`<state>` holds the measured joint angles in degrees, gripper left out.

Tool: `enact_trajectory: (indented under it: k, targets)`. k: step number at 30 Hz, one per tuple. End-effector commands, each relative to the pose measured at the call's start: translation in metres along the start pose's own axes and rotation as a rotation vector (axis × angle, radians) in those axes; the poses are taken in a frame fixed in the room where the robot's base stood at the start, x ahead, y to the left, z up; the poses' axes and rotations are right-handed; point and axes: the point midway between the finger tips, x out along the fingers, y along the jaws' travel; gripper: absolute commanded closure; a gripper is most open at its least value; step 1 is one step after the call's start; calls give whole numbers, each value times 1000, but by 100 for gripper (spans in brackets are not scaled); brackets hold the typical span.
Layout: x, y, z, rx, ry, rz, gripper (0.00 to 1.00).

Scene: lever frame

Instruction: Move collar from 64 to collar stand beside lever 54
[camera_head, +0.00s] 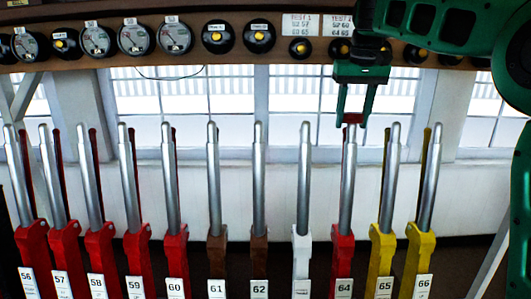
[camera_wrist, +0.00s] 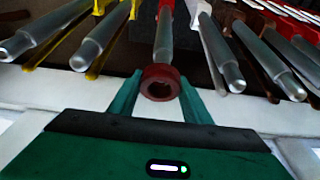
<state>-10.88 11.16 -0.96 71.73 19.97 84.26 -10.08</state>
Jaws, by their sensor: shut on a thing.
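My gripper (camera_head: 353,121) is shut on the red collar (camera_head: 352,117) at the top of lever 64 (camera_head: 346,190). In the wrist view the collar (camera_wrist: 160,71) sits between the two green fingers, its dark hole facing the camera. The silver handle of lever 64 (camera_wrist: 164,40) runs up behind the collar. No silver tip shows in the hole, and I cannot tell whether the collar is just clear of the tip or still touching it. Lever 54 and its collar stand are not in view.
Levers 56 to 66 stand in a close row, with yellow lever 65 (camera_head: 390,190) just right and a white lever (camera_head: 302,190) just left of lever 64. A shelf of round instruments (camera_head: 135,38) runs above. Open space lies between shelf and lever tips.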

Motion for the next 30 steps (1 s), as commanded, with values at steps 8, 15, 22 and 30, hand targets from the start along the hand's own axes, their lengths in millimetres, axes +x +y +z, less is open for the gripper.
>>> enact_trajectory:
  k: [8, 15, 22, 30]
  targets:
    - [-18, 0, -8, 0, 0, -1, 76]
    - [-30, 0, -13, 0, 1, -1, 76]
    - [-32, 0, -13, 0, 0, 0, 76]
    - [-32, 0, -13, 0, 0, 0, 76]
